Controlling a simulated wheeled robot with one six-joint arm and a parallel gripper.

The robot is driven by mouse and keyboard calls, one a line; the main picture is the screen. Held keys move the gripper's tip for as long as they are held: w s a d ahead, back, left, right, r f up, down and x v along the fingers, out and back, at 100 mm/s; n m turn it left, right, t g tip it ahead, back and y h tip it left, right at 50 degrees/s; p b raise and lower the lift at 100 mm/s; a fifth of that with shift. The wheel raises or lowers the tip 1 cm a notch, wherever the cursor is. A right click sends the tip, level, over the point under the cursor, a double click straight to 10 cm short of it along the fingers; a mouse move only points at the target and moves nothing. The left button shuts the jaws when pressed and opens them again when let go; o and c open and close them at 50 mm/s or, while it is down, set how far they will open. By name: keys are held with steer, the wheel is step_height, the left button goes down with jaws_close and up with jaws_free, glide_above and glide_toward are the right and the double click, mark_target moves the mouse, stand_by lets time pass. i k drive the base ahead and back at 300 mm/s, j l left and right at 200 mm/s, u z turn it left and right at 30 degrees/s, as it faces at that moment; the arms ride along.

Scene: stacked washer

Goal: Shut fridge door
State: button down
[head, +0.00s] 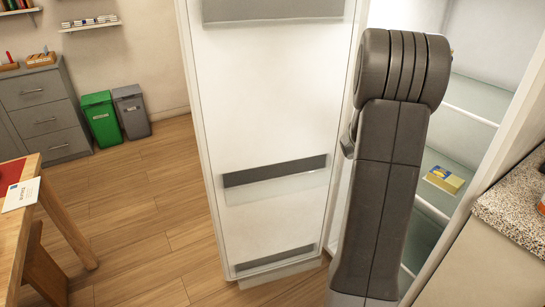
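The fridge door (265,120) stands wide open, its white inner side with grey shelf bars facing me. The open fridge interior (465,105) shows to the right, with glass shelves and a small yellow box (444,180) on one of them. My grey arm rises in front of the fridge opening and hides part of the interior and the door's right edge. My gripper cannot be made out; it is hidden behind the arm or outside the picture.
A speckled counter (515,205) is close at the right. A wooden table (22,220) stands at the left. A green bin (101,118) and a grey bin (132,110) stand by the back wall beside grey drawers (40,105). The wooden floor left of the door is clear.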

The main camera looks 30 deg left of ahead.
mark_target(268, 82)
steer(key=j+u, duration=0.1)
steer(key=u, duration=0.35)
steer(key=j+u, duration=0.1)
steer(key=u, duration=0.75)
steer(key=j+u, duration=0.1)
steer(key=u, duration=0.35)
steer(key=i+j+u, duration=0.1)
steer(key=u, duration=0.25)
steer(key=i+u, duration=0.15)
steer(key=u, duration=0.2)
steer(key=i+j+u, duration=0.1)
steer(key=u, duration=0.25)
steer(key=i+z, duration=0.2)
steer(key=i, duration=0.25)
steer(key=i+j+z, duration=0.15)
steer(key=i, duration=0.25)
